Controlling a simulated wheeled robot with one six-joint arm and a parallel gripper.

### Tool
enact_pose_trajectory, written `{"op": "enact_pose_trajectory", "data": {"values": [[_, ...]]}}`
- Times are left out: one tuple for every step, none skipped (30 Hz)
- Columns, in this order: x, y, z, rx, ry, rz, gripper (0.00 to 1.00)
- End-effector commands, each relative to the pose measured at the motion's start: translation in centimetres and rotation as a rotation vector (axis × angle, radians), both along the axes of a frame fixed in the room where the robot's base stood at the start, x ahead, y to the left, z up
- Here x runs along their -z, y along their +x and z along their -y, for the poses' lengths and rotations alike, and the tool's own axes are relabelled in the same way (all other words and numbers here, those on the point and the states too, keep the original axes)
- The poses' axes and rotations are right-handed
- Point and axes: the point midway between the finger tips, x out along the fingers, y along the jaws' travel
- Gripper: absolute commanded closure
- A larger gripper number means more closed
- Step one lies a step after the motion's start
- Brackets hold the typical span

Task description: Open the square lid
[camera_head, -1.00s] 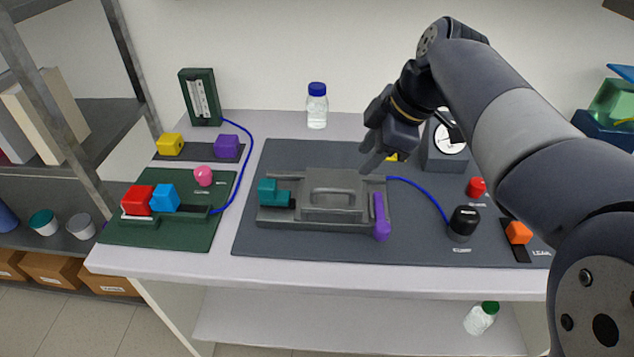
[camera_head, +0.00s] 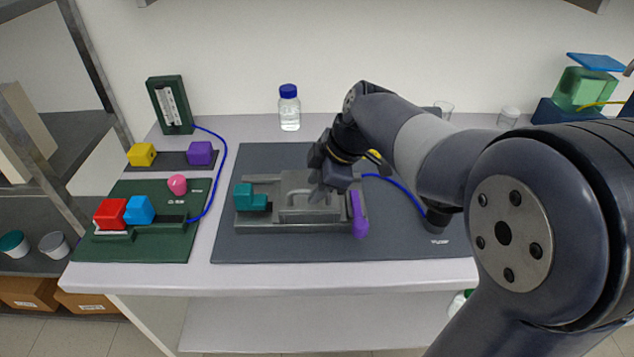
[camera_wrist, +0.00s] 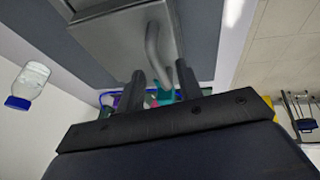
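The square lid (camera_head: 296,179) is a grey plate lying flat on the grey rig base (camera_head: 290,228), with a raised bar handle (camera_head: 291,200). In the wrist view the lid (camera_wrist: 112,42) fills the upper middle, with its handle (camera_wrist: 153,48) standing out toward me. My gripper (camera_head: 318,196) is over the right part of the lid, close to the handle. In the wrist view my gripper (camera_wrist: 161,92) is open, its two fingers apart and the handle's bar near their tips. Whether the fingers touch it I cannot tell.
A teal block (camera_head: 246,198) sits left of the lid and a purple lever (camera_head: 359,214) at its right. A green board (camera_head: 150,246) with coloured blocks lies to the left. A blue-capped bottle (camera_head: 289,110) stands behind. The dark mat in front is clear.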

Motion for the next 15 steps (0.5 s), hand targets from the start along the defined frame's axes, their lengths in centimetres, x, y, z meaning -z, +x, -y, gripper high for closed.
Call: {"op": "enact_pose_trajectory", "data": {"values": [[-0.01,0.00,-0.01,0.000,0.000,0.000,0.66],[-0.01,0.00,-0.01,0.000,0.000,0.000,0.66],[-0.02,0.00,0.00,0.000,0.000,0.000,0.66],[-0.02,0.00,0.00,0.000,0.000,0.000,0.67],[-0.02,0.00,0.00,0.000,0.000,0.000,0.70],[-0.03,-0.01,0.00,0.000,0.000,0.000,0.73],[-0.03,0.00,0.00,0.000,0.000,0.000,0.75],[-0.04,0.00,0.01,0.000,0.000,0.000,0.78],[-0.04,0.00,0.01,0.000,0.000,0.000,0.81],[-0.04,0.00,0.01,0.000,0.000,0.000,0.84],[-0.04,0.00,0.01,0.000,0.000,0.000,0.86],[-0.05,0.00,0.01,0.000,0.000,0.001,0.89],[-0.05,0.00,0.01,0.000,0.000,0.000,0.92],[-0.05,0.00,0.01,0.000,0.000,0.001,0.94],[-0.05,0.00,0.01,0.000,0.000,0.000,0.98]]}}
